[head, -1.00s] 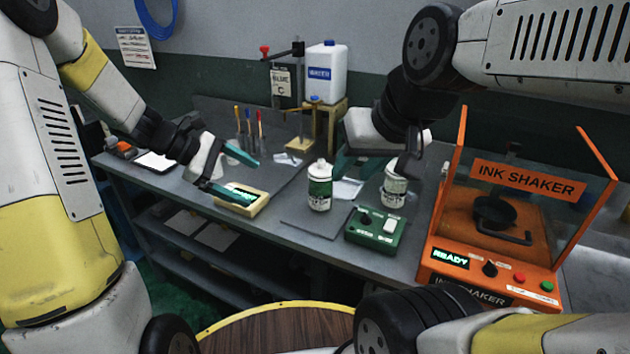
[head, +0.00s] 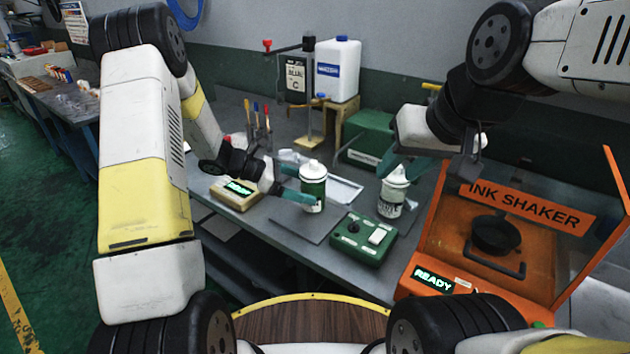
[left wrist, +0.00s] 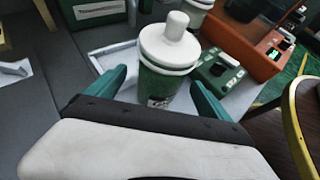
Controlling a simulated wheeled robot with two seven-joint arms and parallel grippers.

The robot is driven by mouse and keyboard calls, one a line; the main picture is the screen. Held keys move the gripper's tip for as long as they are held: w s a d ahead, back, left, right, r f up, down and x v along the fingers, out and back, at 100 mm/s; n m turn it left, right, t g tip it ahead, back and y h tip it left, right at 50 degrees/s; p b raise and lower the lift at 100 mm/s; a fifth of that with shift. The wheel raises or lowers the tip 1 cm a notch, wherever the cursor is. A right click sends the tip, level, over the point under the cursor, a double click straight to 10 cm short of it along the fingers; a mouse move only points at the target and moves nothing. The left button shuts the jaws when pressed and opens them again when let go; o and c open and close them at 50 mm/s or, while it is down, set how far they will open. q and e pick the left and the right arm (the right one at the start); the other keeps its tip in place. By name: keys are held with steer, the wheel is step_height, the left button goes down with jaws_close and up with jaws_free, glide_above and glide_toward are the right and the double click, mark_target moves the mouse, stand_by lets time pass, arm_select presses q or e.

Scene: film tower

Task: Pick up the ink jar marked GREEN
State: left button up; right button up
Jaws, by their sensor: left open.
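A green jar with a white cap (head: 313,187) stands upright on the grey bench mat; its label is too small to read. In the left wrist view the green jar (left wrist: 163,82) sits between my fingers, with a gap visible on at least one side. My left gripper (head: 298,186) is open around the jar, one teal finger crossing in front of it. A second, paler white-capped jar (head: 391,197) stands to the right. My right gripper (head: 408,166) is close above and behind that jar; whether its fingers touch it is hidden.
A green control box (head: 363,240) sits in front of the jars. An orange ink shaker (head: 520,245) with an open lid stands at right. A small display box (head: 236,192), brushes (head: 257,125) and a white jug (head: 337,70) stand left and behind.

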arm_select(q)
steer(key=x, duration=0.3)
steer(key=shift+w+d+f, duration=0.1)
steer(key=shift+d, duration=0.1)
steer(key=shift+c, duration=0.2)
steer(key=c, duration=1.8)
steer(key=shift+c, duration=0.7)
